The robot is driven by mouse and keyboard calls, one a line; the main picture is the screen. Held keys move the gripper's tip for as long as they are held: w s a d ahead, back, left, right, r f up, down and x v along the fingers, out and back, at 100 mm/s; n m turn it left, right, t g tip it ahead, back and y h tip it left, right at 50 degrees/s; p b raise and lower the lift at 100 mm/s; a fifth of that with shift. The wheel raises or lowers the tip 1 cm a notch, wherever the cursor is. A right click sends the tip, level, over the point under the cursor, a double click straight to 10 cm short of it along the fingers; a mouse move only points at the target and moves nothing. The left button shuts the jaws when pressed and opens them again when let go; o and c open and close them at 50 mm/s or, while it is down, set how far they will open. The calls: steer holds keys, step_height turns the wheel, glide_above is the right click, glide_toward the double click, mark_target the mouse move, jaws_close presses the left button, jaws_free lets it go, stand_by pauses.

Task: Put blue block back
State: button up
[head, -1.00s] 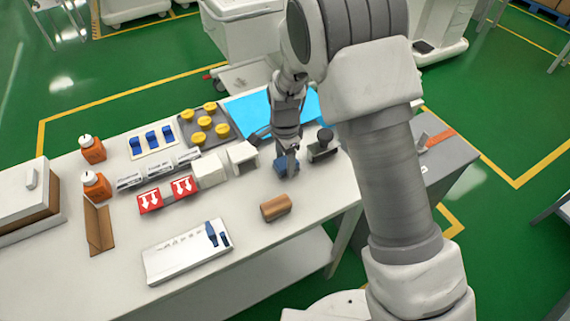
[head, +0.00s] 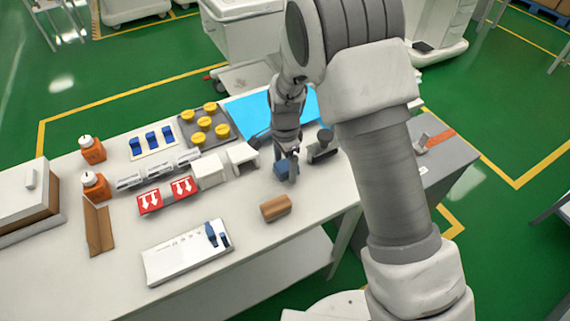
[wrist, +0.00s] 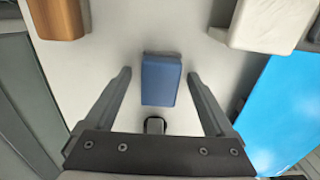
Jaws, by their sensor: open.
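A blue block (head: 282,169) stands on the white table, near its right part. It also shows in the wrist view (wrist: 161,82), upright in the frame at the middle. My gripper (head: 293,178) is low over the table beside the block, pointing down. In the wrist view my gripper (wrist: 159,75) is open, with one finger to each side of the block and a gap at both sides. Neither finger visibly touches it.
A wooden block (head: 275,208) lies in front of the blue block. A black-handled stamp (head: 323,146) stands to its right. White boxes (head: 241,158) are at its left, a blue mat (head: 247,112) behind.

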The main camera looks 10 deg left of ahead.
mark_target(285, 165)
step_height(285, 165, up, 12)
steer(key=p, duration=0.1)
steer(key=s+d+r+n+t+y, duration=0.1)
steer(key=s+d+r+n, duration=0.25)
steer(key=d+r, duration=0.4)
steer(key=s+d+r+n+t, duration=0.2)
steer(key=s+d+r, duration=0.2)
steer(key=d+r, duration=0.3)
steer(key=s+d+r+n+t, duration=0.1)
steer(key=s+d+r+n, duration=0.1)
steer(key=s+d, duration=0.2)
steer(key=s+d+r+n+t+h, duration=0.1)
steer(key=s+d+r+n, duration=0.1)
steer(key=s, duration=0.7)
steer(key=shift+s+d+r+n+t, duration=0.15)
steer(key=shift+s+d+n+t, duration=0.3)
steer(key=shift+d, duration=0.45)
steer(key=shift+w, duration=0.1)
step_height(285, 165, up, 2)
steer(key=shift+r+p, duration=0.1)
steer(key=shift+p, duration=1.05)
